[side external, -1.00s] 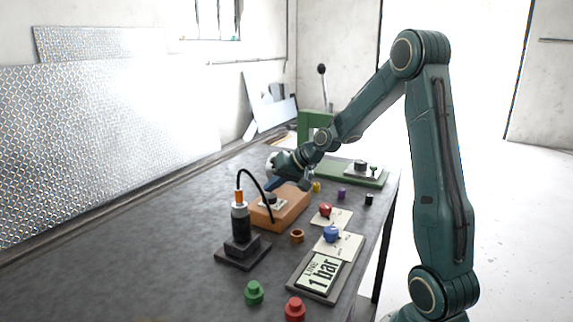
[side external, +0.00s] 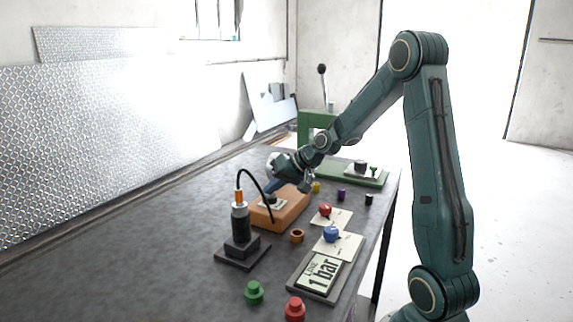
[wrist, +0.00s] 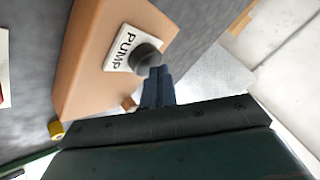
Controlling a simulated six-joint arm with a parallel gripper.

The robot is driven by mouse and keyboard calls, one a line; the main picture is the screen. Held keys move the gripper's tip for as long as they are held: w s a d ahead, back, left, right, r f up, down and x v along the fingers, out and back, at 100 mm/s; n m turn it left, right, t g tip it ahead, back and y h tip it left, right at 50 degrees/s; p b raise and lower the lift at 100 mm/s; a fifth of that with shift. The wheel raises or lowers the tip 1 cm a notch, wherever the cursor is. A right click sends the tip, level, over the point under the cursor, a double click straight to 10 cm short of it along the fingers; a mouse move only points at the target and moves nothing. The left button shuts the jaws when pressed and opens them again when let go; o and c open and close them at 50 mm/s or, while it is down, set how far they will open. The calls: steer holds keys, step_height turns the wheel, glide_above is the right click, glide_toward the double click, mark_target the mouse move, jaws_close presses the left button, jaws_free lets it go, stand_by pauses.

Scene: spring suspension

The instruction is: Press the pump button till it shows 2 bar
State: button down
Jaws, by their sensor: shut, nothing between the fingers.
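The pump is an orange-brown box (side external: 284,210) on the dark table, with a white label plate (wrist: 119,55) reading PUMP and a dark round button (wrist: 146,58). My gripper (wrist: 157,78) is shut and empty. In the wrist view its fingertips are right beside the button's edge; I cannot tell whether they touch it.
A black cylinder (side external: 239,222) with a cable stands on a dark base left of the box. A red knob (side external: 325,210) and a blue knob (side external: 331,233) sit on pale plates to the right. Green (side external: 254,292) and red (side external: 295,309) pieces lie in front. The left of the table is clear.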

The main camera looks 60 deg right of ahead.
mark_target(273, 197)
steer(key=shift+f, duration=0.7)
stand_by(1.1)
steer(key=shift+r, duration=1.3)
steer(key=shift+r, duration=0.1)
steer(key=shift+r, duration=2.4)
steer(key=shift+a, duration=0.1)
